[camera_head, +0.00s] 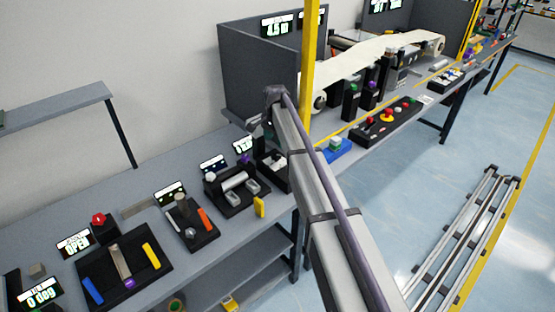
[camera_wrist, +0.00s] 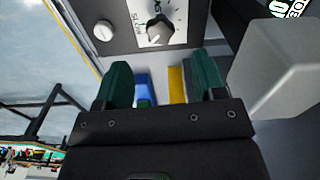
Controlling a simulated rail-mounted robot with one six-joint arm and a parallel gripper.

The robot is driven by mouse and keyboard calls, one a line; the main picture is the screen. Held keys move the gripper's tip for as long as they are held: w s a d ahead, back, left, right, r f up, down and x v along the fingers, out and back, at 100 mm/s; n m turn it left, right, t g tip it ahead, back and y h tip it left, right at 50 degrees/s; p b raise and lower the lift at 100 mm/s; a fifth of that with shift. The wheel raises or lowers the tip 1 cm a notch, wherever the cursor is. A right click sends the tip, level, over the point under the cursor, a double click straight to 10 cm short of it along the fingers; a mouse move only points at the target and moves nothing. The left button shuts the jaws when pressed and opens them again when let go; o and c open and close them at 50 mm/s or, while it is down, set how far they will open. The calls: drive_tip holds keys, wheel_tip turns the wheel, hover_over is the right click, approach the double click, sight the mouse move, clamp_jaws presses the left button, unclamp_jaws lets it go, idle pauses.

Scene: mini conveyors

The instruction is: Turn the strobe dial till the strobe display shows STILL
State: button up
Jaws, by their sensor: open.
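A black pointer dial (camera_wrist: 158,30) sits on a grey panel with tick marks and small lettering, at the top of the wrist view. It lies ahead of my gripper (camera_wrist: 163,82), whose two dark green fingers are spread apart with no thing held between them. The dial appears apart from the fingertips. A display (camera_wrist: 290,7) with white lettering is cut off at the top right of the wrist view; I cannot read its whole text or tell whether it is the strobe display. In the head view my gripper is hidden beyond my arm.
A round pale knob (camera_wrist: 103,30) is left of the dial. A large grey block (camera_wrist: 272,68) stands close to the right finger. Blue (camera_wrist: 143,86) and yellow (camera_wrist: 177,84) pieces show between the fingers. A yellow post (camera_head: 308,65) rises beside my arm.

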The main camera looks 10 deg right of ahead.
sight(276, 155)
wheel_tip(276, 155, down, 7)
drive_tip(key=b, duration=0.5)
drive_tip(key=shift+d+f, duration=0.1)
drive_tip(key=shift+f, duration=0.05)
drive_tip(key=c, duration=0.9)
drive_tip(key=shift+c, duration=0.2)
